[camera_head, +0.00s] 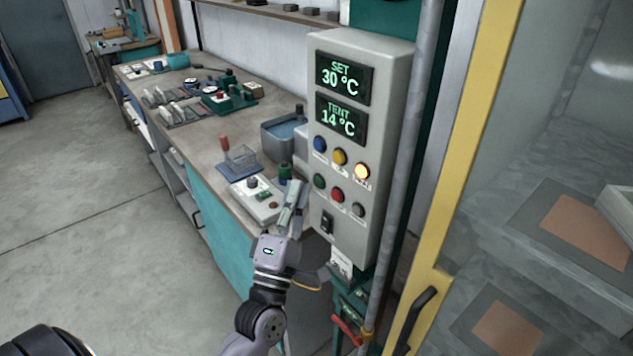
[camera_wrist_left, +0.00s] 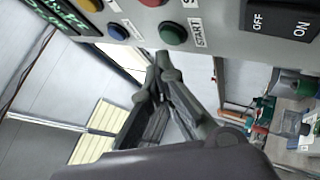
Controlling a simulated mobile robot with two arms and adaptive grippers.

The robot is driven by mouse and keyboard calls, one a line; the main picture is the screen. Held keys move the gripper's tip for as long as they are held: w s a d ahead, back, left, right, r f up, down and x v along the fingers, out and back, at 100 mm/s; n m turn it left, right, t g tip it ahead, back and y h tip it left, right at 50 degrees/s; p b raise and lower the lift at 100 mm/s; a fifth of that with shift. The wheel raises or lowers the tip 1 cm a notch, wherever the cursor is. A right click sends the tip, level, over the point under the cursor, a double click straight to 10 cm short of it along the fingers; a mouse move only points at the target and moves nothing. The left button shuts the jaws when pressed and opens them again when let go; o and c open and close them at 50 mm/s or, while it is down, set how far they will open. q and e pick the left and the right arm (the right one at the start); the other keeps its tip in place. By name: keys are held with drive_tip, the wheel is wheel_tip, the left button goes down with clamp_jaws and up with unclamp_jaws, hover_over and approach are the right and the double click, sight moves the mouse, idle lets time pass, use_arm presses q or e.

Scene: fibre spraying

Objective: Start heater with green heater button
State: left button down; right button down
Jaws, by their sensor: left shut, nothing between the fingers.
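The grey control box (camera_head: 378,105) carries the green heater button (camera_head: 319,181) at the left of its lower button row. In the left wrist view the green button (camera_wrist_left: 173,33) is beside a "START" label. My left gripper (camera_head: 297,186) is shut and empty, with its fingers pointing up, just left of the box's lower part. In the left wrist view its closed fingertips (camera_wrist_left: 166,70) are close below the green button, apparently with a small gap. Contact cannot be confirmed. The displays read SET 30 °C (camera_head: 343,77) and TENT 14 °C (camera_head: 341,119).
Red (camera_head: 338,195) and grey (camera_head: 358,210) buttons sit right of the green one. A black ON/OFF switch (camera_head: 327,222) is below. A cluttered workbench (camera_head: 197,143) stands left; a yellow-framed enclosure (camera_head: 458,150) stands right.

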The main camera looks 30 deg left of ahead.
use_arm(q)
drive_tip(key=shift+s+a, duration=0.3)
drive_tip(key=shift+s, duration=0.45)
drive_tip(key=shift+s+a, duration=0.35)
drive_tip(key=shift+s, duration=0.45)
drive_tip(key=shift+s+a, duration=0.3)
drive_tip(key=shift+s, duration=0.45)
